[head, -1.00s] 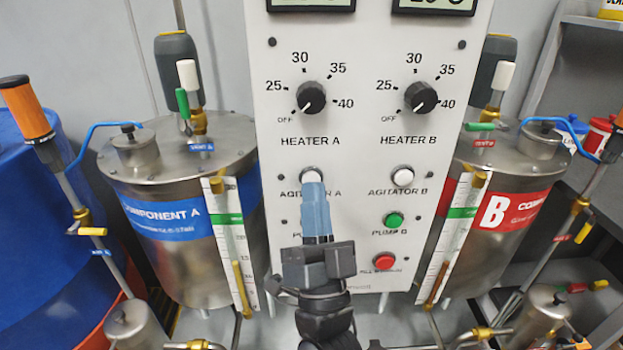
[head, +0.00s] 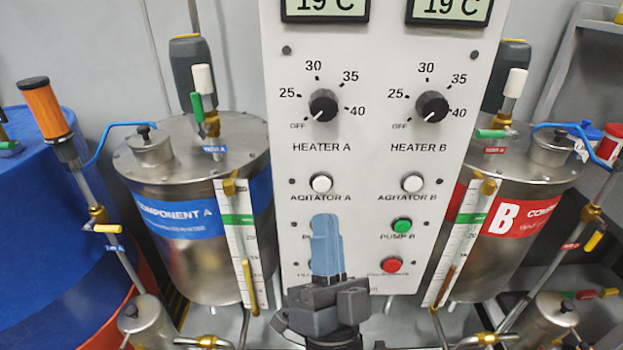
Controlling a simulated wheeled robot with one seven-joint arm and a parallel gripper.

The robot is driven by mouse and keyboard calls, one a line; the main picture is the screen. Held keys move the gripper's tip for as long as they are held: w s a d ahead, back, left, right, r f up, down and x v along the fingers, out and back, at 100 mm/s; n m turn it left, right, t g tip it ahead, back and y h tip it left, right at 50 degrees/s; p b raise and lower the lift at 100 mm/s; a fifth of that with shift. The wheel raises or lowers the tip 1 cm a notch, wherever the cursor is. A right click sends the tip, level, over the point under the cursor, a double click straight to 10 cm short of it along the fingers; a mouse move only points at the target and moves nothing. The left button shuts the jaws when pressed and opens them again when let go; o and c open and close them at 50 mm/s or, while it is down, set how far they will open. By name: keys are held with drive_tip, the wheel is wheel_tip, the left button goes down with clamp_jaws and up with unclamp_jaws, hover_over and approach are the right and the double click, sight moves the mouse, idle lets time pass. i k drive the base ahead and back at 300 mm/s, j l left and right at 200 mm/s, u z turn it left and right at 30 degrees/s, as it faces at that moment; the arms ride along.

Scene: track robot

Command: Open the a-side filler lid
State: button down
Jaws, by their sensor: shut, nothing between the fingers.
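The a-side filler lid (head: 149,150) is a small round metal cap with a black knob (head: 143,131).
The white control panel (head: 372,150) with knobs and buttons stands between the tanks. A motor (head: 190,70), a green-handled valve (head: 197,105) and a blue hose (head: 100,145) crowd the lid. A blue drum (head: 50,220) stands at left. The component B tank (head: 500,250) is at right.

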sight(146, 139)
drive_tip(key=i+j, duration=0.15)
drive_tip(key=j, duration=0.2)
drive_tip(key=i+j, duration=0.15)
drive_tip(key=j, duration=0.15)
drive_tip(key=i+j, duration=0.2)
drive_tip(key=j, duration=0.15)
drive_tip(key=i+j, duration=0.15)
drive_tip(key=j, duration=0.2)
drive_tip(key=u, duration=0.05)
